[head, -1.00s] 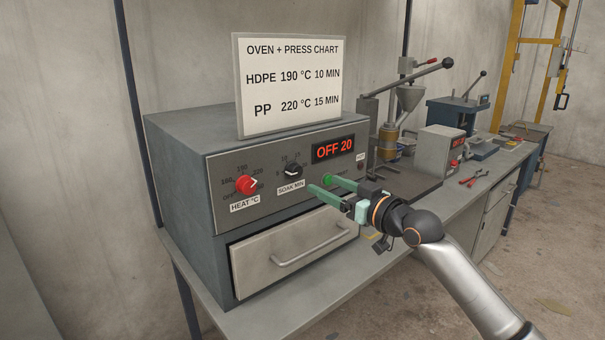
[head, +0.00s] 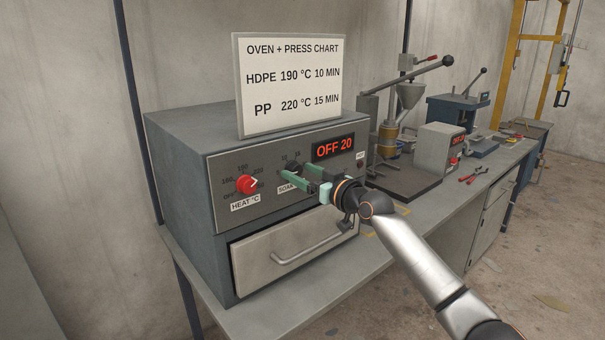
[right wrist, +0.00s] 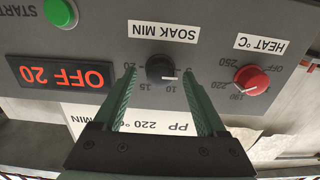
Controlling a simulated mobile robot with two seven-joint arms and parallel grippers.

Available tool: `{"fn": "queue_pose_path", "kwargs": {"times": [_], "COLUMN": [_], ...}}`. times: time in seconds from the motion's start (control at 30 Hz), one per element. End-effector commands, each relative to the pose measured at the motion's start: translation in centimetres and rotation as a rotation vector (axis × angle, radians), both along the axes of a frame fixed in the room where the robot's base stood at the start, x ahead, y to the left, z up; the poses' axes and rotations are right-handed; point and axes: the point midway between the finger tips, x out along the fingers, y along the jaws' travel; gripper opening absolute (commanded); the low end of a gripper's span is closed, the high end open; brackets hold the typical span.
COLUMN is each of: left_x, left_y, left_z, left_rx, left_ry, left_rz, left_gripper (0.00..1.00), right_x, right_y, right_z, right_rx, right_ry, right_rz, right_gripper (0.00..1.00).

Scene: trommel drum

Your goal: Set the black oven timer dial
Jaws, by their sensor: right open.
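The black timer dial (head: 291,168), labelled SOAK MIN, is on the oven's front panel (head: 225,165), right of the red HEAT dial (head: 247,184). In the head view my gripper partly hides it. The right wrist view shows the black dial (right wrist: 160,68) upside down, with its white pointer mark toward the low numbers. My right gripper (head: 293,176) is open, with its green fingers reaching to the panel. In the right wrist view the fingertips (right wrist: 159,74) stand on either side of the dial, with visible gaps. The display (head: 334,148) reads OFF 20. My left gripper is out of view.
A white chart (head: 288,85) on top of the oven lists HDPE 190 °C 10 MIN and PP 220 °C 15 MIN. A drawer (head: 285,258) with a bar handle is below the panel. A press and tools stand further right.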

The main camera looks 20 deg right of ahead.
Motion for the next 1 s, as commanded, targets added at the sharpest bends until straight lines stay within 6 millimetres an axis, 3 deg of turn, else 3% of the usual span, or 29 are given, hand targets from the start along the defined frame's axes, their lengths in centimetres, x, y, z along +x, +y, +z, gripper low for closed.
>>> {"fn": "queue_pose_path", "kwargs": {"times": [0.07, 0.7, 1.0], "left_x": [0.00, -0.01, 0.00], "left_y": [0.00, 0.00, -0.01], "left_z": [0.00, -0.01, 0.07], "left_rx": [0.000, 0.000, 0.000], "left_ry": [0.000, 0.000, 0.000], "left_rz": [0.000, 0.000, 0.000], "left_gripper": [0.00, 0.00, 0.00], "right_x": [-0.01, -0.03, -0.03], "right_y": [0.01, -0.03, -0.03], "right_z": [-0.01, -0.03, -0.02], "right_rx": [0.000, 0.000, 0.010], "right_ry": [0.000, 0.001, 0.005], "right_rz": [0.000, 0.000, 0.000], "right_gripper": [0.73, 0.01, 0.00]}}
